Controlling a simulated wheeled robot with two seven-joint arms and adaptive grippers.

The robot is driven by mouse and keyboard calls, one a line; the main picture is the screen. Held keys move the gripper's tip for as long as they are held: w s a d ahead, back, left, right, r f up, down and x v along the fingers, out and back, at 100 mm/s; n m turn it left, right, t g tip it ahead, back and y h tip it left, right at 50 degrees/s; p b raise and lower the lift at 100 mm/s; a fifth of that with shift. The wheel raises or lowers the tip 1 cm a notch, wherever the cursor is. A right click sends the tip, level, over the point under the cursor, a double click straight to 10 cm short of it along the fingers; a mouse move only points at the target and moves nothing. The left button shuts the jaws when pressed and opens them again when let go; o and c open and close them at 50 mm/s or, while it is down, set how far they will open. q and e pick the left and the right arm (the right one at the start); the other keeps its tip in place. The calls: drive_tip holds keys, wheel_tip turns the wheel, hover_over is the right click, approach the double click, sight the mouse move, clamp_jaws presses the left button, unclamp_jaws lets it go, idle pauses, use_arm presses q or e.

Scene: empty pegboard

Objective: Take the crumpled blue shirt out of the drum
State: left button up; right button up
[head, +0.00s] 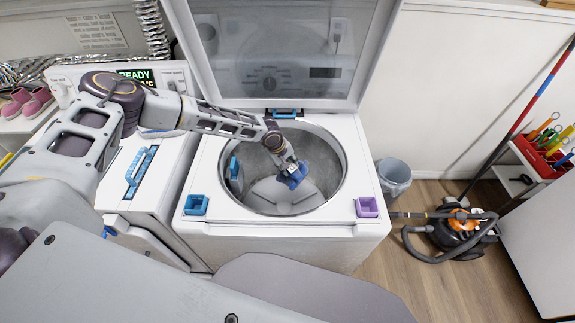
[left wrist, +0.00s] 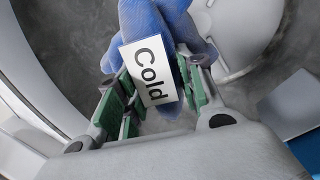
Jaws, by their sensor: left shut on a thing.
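The crumpled blue shirt (head: 294,179) is inside the drum (head: 325,185) of the open top-loading washer. My left gripper (head: 290,168) reaches down into the drum and is shut on the shirt. In the left wrist view, the shirt (left wrist: 162,22) bunches up beyond the green-padded fingers of my left gripper (left wrist: 162,88). A white label reading "Cold" (left wrist: 149,70) lies between the fingers and covers part of the cloth. Whether the shirt touches the drum floor cannot be told. My right gripper is not in view.
The washer's raised lid (head: 280,50) stands behind the drum. A grey bin (head: 394,172) and a vacuum cleaner (head: 460,225) stand right. Another machine (head: 150,180) adjoins left.

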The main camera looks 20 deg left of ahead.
use_arm(q)
drive_tip(key=shift+r+p, duration=3.15)
drive_tip(key=shift+r, duration=0.1)
drive_tip(key=shift+r+p, duration=0.7)
drive_tip(key=shift+p, duration=0.05)
drive_tip(key=shift+r, duration=0.1)
drive_tip(key=shift+r+b, duration=0.3)
drive_tip(key=shift+r, duration=1.6)
drive_tip(key=shift+r, duration=0.15)
drive_tip(key=shift+r, duration=1)
